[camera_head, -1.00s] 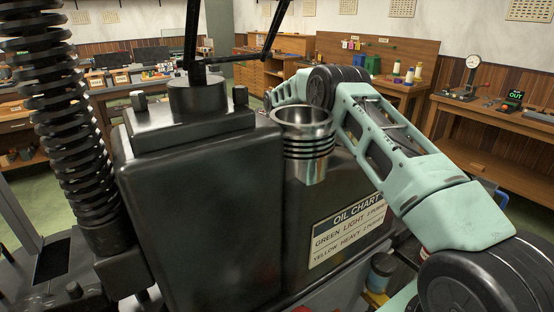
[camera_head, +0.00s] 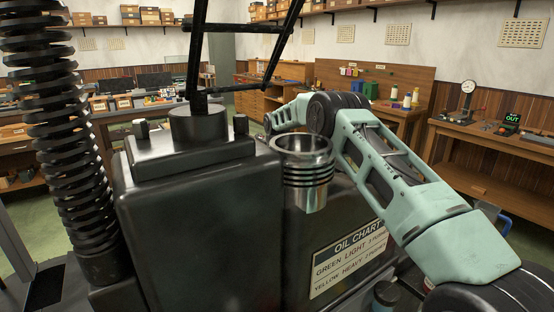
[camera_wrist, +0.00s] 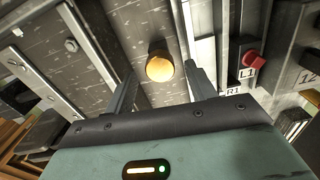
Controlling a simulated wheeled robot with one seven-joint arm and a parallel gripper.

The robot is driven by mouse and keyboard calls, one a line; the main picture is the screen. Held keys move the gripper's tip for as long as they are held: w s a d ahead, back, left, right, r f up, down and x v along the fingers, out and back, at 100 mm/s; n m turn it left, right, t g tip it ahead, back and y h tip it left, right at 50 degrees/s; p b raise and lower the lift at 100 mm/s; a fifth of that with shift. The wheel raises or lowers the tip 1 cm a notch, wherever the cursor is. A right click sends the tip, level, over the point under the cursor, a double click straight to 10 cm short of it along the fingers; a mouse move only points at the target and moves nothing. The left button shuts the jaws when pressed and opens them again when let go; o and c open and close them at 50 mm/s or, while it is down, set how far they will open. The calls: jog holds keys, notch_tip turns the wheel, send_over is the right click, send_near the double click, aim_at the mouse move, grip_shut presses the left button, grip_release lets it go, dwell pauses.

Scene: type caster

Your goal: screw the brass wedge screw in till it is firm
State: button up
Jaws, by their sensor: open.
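The brass wedge screw (camera_wrist: 160,66) shows in the wrist view as a round, bright brass end on a short shank, standing out from a worn dark metal surface. My gripper (camera_wrist: 160,85) is open, with one finger to the left of the screw and one to the right. The screw appears between the fingertips or a little beyond them, with gaps on both sides; I cannot tell the exact depth. In the head view my arm reaches behind the dark machine, and the gripper and screw are hidden there.
A red knob (camera_wrist: 254,60) sits right of the gripper near labels L1 and R1. A metal strip with bolts (camera_wrist: 42,80) lies to the left. In the head view, a metal cup (camera_head: 305,172) and an oil chart (camera_head: 348,258) are on the dark machine (camera_head: 205,220).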

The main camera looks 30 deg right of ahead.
notch_tip(320, 180, up, 16)
jog(key=shift+b, duration=0.4)
jog(key=shift+r, duration=0.1)
